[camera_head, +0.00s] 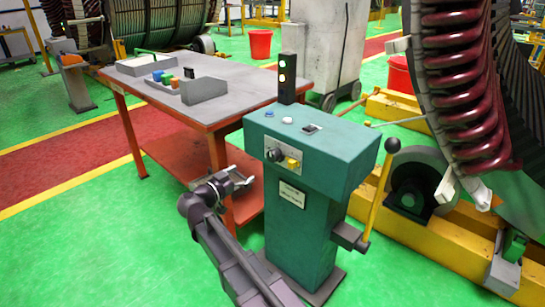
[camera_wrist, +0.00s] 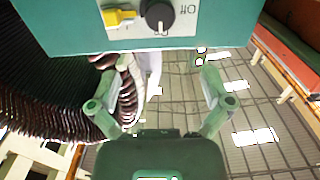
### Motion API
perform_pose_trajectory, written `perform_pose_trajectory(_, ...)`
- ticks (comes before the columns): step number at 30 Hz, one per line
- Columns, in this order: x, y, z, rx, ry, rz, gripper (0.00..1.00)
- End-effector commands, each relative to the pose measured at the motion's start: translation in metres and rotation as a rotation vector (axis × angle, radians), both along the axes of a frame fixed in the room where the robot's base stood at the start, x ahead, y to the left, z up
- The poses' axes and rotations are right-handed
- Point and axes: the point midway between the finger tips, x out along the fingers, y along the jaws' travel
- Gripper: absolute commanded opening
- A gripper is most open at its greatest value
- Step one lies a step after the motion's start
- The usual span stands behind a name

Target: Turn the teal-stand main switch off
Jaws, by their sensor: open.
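The teal stand (camera_head: 305,220) stands upright in front, its control face toward me. On that face is a black rotary knob (camera_head: 274,155) with a yellow switch (camera_head: 293,162) to its right. In the wrist view, which looks upside down, the black knob (camera_wrist: 159,14) sits at the top edge beside lettering that reads OFF, and its white mark points down in the picture. The yellow switch (camera_wrist: 119,17) is left of it. My gripper (camera_head: 240,182) is open and empty, left of the stand and below the knob; in the wrist view its spread fingers (camera_wrist: 165,68) touch nothing.
A signal light (camera_head: 287,78) with lit lamps stands on the stand's back edge. A lever with a black ball (camera_head: 392,146) rises on the right. A worktable (camera_head: 230,90) with trays is behind left. The large stator (camera_head: 455,90) is at right. Green floor at front left is clear.

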Motion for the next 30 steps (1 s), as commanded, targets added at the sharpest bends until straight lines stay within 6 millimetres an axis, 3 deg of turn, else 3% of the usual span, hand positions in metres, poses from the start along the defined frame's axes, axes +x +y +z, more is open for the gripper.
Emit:
perform_pose_trajectory(8, 0.019, -0.015, 0.000, -0.001, 0.001, -0.002, 1.00)
perform_pose_trajectory(30, 0.097, -0.076, 0.000, -0.002, 0.001, 0.000, 1.00)
